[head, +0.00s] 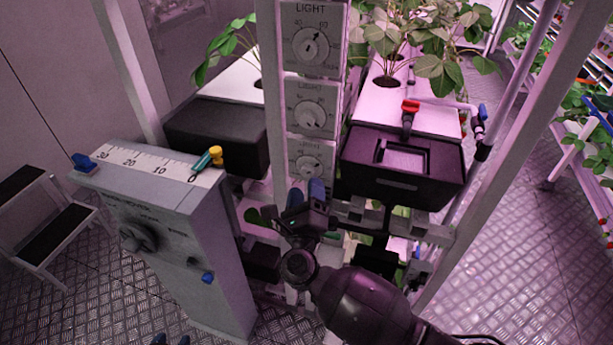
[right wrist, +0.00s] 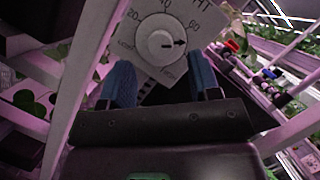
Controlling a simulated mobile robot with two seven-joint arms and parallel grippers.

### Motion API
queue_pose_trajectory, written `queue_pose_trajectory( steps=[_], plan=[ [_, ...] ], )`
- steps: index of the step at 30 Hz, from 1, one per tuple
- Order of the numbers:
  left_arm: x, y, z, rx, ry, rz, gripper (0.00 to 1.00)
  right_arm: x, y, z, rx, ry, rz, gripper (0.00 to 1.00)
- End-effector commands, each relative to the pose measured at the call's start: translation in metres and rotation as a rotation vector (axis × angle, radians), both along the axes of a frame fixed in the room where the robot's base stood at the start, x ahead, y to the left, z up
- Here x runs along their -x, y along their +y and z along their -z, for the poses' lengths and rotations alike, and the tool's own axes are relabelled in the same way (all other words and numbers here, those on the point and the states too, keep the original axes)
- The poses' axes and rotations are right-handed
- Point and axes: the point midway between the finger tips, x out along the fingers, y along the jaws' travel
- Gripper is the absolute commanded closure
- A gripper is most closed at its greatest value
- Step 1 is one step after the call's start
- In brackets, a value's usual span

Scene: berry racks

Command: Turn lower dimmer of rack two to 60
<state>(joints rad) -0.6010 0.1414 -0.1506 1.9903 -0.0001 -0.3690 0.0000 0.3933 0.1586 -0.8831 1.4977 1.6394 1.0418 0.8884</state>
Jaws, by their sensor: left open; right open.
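A post carries a column of white LIGHT dimmer plates: an upper dimmer (head: 310,46), a middle one (head: 310,117) and a lowest visible one (head: 308,168). My right gripper (head: 306,193) is open, its blue fingertips just below the lowest visible dial. In the right wrist view, a round dimmer knob (right wrist: 160,43) lies ahead between the open fingers (right wrist: 164,85), apart from them. Its arrow points right, a little clockwise past the 60 mark.
A grey cabinet (head: 165,235) with a scale, knob and blue lever stands left. A black planter box (head: 400,190) with a red valve (head: 410,106) sits right of the post, and another black box (head: 215,135) left. A step stool (head: 45,215) stands far left.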

Motion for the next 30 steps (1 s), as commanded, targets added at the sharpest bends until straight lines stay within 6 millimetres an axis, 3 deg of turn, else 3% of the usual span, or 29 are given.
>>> queue_pose_trajectory(
  steps=[3,9,20,30],
  plan=[
    [-0.002,0.000,-0.003,-0.001,-0.005,0.001,0.57,-0.017,-0.001,-0.006,0.002,-0.002,0.000,0.43],
    [-0.003,0.000,-0.004,-0.001,-0.007,0.001,0.57,-0.032,-0.001,-0.010,0.000,-0.001,-0.001,0.43],
    [-0.002,0.000,-0.004,-0.001,-0.006,0.001,0.57,-0.035,-0.002,-0.010,0.000,0.001,0.000,0.43],
    [0.003,0.001,-0.002,-0.001,0.004,-0.002,0.57,-0.035,-0.002,-0.010,0.000,0.001,-0.001,0.93]
  ],
)
